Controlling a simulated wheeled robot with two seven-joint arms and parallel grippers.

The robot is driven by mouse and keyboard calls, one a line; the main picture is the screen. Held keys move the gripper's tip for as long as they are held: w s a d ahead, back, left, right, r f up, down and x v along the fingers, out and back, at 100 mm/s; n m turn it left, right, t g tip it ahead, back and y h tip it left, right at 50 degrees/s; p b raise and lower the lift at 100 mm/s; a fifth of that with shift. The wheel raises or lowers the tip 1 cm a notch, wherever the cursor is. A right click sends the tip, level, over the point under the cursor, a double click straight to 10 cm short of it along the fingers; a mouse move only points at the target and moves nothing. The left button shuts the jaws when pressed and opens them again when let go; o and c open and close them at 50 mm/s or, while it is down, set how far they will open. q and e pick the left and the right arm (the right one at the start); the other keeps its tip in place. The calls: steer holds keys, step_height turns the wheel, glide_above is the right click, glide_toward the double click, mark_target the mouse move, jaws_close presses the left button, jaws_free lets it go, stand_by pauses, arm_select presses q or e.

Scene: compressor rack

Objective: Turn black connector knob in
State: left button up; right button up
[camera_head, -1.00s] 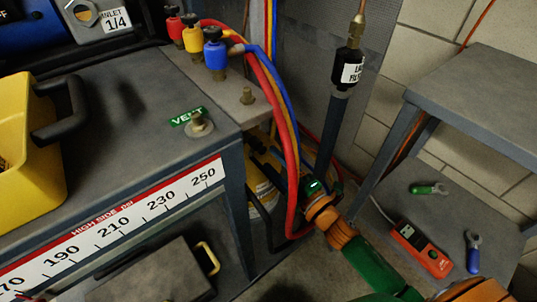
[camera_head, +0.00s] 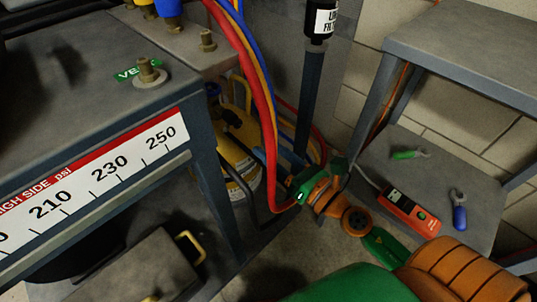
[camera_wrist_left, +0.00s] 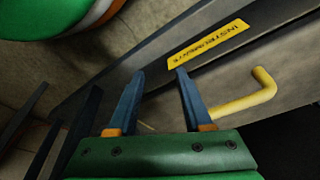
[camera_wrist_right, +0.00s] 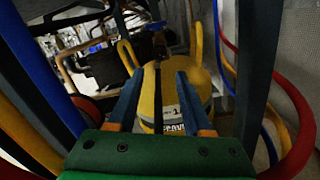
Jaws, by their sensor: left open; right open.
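A yellow cylinder (camera_head: 243,165) stands on the floor behind the bench leg in the head view, partly hidden by hoses. In the right wrist view the yellow cylinder (camera_wrist_right: 202,88) is ahead, with a dark valve top (camera_wrist_right: 159,42) and a black line running down in front. I cannot tell for sure which dark part is the black connector knob. My right gripper (camera_wrist_right: 160,78) is open and empty, its fingers pointing at the cylinder; it also shows among the hoses in the head view (camera_head: 270,158). My left gripper (camera_wrist_left: 160,75) is open and empty near a yellow handle (camera_wrist_left: 245,97).
Red, yellow and blue hoses (camera_head: 268,95) hang close around my right gripper. A bench leg (camera_head: 217,195) stands left of it and a dark filter pipe (camera_head: 308,100) right. A grey case (camera_head: 140,270) lies low at left. An orange meter (camera_head: 408,212) rests on the right shelf.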

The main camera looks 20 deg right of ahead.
mark_target(239, 125)
steer(key=p+x, duration=0.1)
steer(key=x, duration=0.3)
steer(key=p+x, duration=0.2)
steer(key=x, duration=0.2)
steer(key=shift+w+a+r, duration=0.1)
steer(key=shift+w+r, duration=0.15)
steer(key=shift+w, duration=0.05)
steer(key=shift+w+a+f+n, duration=0.15)
steer(key=shift+w+n, duration=0.05)
steer(key=shift+n, duration=0.3)
steer(key=n, duration=0.2)
steer(key=shift+n, duration=0.4)
arm_select(q)
step_height(239, 125, down, 6)
steer(key=s, duration=0.2)
steer(key=shift+s+a+g, duration=0.15)
steer(key=shift+a+g, duration=0.15)
arm_select(e)
jaws_close()
